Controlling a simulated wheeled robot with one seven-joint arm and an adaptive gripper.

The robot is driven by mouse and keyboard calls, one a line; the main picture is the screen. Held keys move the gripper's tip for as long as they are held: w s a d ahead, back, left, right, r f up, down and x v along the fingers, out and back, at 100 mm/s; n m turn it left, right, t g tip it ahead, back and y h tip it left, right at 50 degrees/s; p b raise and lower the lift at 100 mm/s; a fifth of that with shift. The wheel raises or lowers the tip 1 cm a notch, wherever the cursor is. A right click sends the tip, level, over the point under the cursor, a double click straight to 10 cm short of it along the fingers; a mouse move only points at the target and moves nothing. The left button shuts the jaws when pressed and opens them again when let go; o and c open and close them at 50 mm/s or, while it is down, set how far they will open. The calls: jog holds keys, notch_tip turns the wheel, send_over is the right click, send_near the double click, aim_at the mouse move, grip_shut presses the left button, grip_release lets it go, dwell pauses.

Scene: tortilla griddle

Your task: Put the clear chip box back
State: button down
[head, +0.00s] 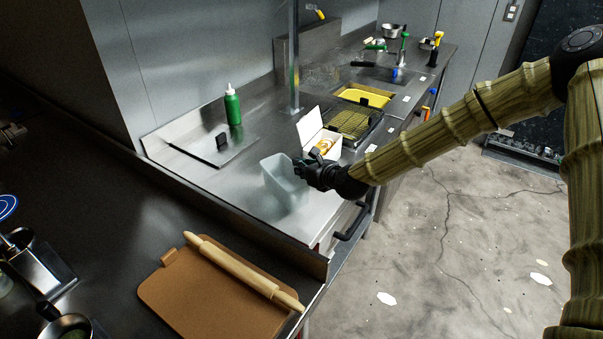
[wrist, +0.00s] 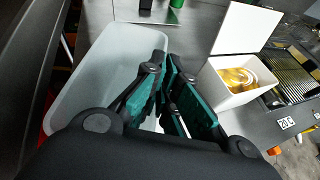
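The clear chip box (head: 283,186) is a frosted, see-through open bin. It is at the steel counter's front part, slightly tilted in the head view; I cannot tell whether its base touches the counter. My gripper (head: 302,170) is at its right side. In the wrist view the box (wrist: 85,80) fills the left, and my gripper's teal-padded fingers (wrist: 165,75) are close together over its right wall, one on each side. They look shut on that wall, though the fingers hide the contact. The box looks empty.
A white open-lidded box (head: 309,138) with golden contents stands just right of the bin; it also shows in the wrist view (wrist: 232,88). Behind are a green bottle (head: 232,105) and a metal lid (head: 208,143). A board (head: 190,290) with a rolling pin (head: 240,270) lies in front.

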aim_at(300, 179)
jog(key=shift+w+a+f+p, duration=0.1)
jog(key=shift+f+p, duration=0.95)
jog(key=shift+f, duration=0.65)
jog(key=shift+f, duration=0.2)
jog(key=c, duration=1.6)
grip_release()
jog(key=shift+c, duration=0.2)
jog(key=shift+r, duration=0.15)
jog(key=b+v, duration=0.3)
jog(key=v, duration=0.9)
jog(key=shift+b, duration=0.4)
